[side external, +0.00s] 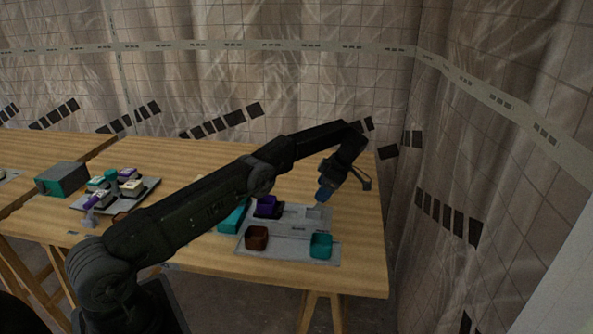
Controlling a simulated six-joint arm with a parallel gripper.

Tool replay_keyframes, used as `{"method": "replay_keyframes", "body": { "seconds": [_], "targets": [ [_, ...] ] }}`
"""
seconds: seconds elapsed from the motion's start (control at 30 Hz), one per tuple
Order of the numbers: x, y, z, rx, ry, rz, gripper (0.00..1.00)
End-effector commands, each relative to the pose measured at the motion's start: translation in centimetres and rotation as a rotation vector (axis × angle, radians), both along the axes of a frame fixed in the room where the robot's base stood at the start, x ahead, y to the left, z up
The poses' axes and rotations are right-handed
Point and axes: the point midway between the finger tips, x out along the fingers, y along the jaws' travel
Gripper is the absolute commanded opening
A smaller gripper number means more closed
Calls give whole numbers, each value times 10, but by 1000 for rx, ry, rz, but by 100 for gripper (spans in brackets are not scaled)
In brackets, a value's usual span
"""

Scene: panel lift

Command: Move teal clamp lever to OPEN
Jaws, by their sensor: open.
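A grey panel (290,249) lies on the wooden table in front of my arm. It bears a teal block-like piece (320,245) at its near right corner, a brown one (256,238) at its near left and a purple one (267,206) at its far left. I cannot tell which teal part is the clamp lever, nor read the small labels. My gripper (325,193) is open and points down above the panel's far right part, apart from the near teal piece. Its fingers are small and dark-bluish here. No held thing shows.
Another teal piece (233,218) is partly hidden behind my arm. A grey tray (140,200) with several teal, purple and white pieces stands to the left, beside a grey-and-teal box (62,178). The wooden table (362,230) is bare right of the panel.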

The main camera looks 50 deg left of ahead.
Motion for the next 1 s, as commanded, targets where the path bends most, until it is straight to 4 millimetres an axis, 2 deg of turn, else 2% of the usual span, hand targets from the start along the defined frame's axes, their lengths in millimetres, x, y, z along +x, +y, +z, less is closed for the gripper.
{"method": "replay_keyframes", "body": {
  "seconds": [0.03, 0.07, 0.37, 0.8, 1.0],
  "targets": [
    [1, 0, 13, 2, -6, -1, 77],
    [0, 1, 17, 0, -3, 1, 77],
    [-16, 17, 28, 0, 0, 1, 77],
    [-64, 65, 68, 2, -2, 3, 77],
    [-79, 80, 80, 0, -2, 0, 77]
  ]
}}
